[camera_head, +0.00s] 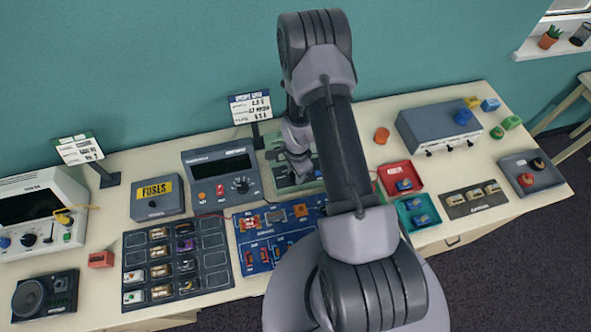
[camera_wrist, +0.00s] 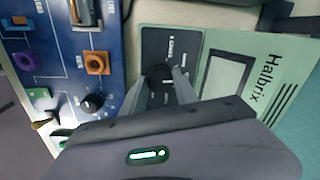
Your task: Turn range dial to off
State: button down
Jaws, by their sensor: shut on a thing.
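The green Halbrix meter (camera_wrist: 270,82) lies under my gripper in the wrist view, with a screen and a dark dial panel. In the head view the meter (camera_head: 285,182) is partly hidden behind my arm. The range dial (camera_wrist: 158,72) is a black round knob on the panel. My gripper (camera_wrist: 165,80) is shut on the dial, one finger on each side. The gripper hides part of the dial and its markings, so I cannot read which setting it points to. In the head view my gripper (camera_head: 299,166) is small and over the meter.
A blue circuit board (camera_head: 240,226) lies close beside the meter. A grey meter (camera_head: 222,176) with its own knob stands to the left. Red (camera_head: 414,180) and teal (camera_head: 432,208) trays and a grey box (camera_head: 437,130) are to the right.

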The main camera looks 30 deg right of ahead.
jog(key=shift+w+m+p, duration=0.1)
jog(key=shift+m+p, duration=0.25)
jog(key=shift+m, duration=0.25)
jog(key=c, duration=0.9)
grip_release()
jog(key=shift+c, duration=0.2)
notch_tip(320, 180, up, 18)
jog(key=s, duration=0.1)
jog(key=shift+f+p, duration=0.25)
jog(key=shift+p, duration=0.1)
